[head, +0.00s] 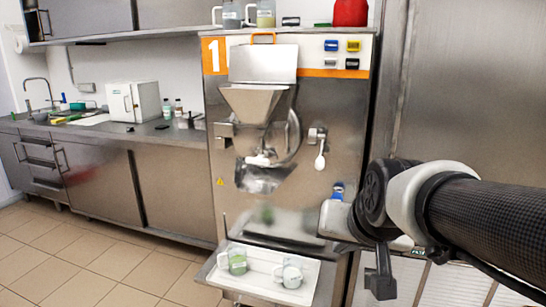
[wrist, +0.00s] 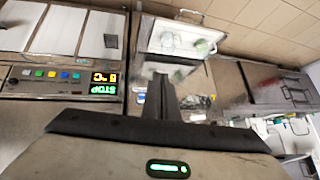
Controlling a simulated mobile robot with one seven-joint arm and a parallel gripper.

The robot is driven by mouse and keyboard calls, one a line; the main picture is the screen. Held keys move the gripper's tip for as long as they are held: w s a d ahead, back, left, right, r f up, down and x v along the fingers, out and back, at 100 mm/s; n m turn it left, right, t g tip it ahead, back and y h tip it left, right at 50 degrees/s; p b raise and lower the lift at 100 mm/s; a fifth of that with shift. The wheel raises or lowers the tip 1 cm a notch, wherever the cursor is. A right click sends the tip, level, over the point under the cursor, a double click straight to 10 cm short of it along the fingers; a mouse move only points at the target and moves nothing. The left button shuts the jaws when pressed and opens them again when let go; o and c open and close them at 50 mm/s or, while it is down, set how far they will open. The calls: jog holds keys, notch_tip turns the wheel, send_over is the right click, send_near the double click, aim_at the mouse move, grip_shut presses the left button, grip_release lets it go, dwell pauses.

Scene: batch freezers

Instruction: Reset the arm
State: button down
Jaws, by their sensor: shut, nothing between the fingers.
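My arm reaches in from the right edge of the head view, in front of the right side of the batch freezer (head: 340,110) marked 1. In the wrist view my gripper (wrist: 161,82) has its dark fingers together, with nothing between them. It is clear of the things around it. The wrist view is turned over. It shows a control panel (wrist: 60,80) with coloured buttons and a lit display at its left.
A white tray (head: 258,259) at the freezer's foot holds two clear jugs, one greenish (head: 237,262), one pale (head: 290,274). A counter (head: 95,131) with a sink and white box (head: 133,102) runs along the left. A tall steel front (head: 470,90) stands right. Tiled floor (head: 85,270) is open at left.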

jog(key=s+f+n+g, duration=0.2)
jog(key=s, duration=1.1)
notch_tip(320, 180, up, 24)
jog(key=p, duration=2.4)
jog(key=shift+w+d, duration=0.15)
jog(key=shift+d, duration=0.3)
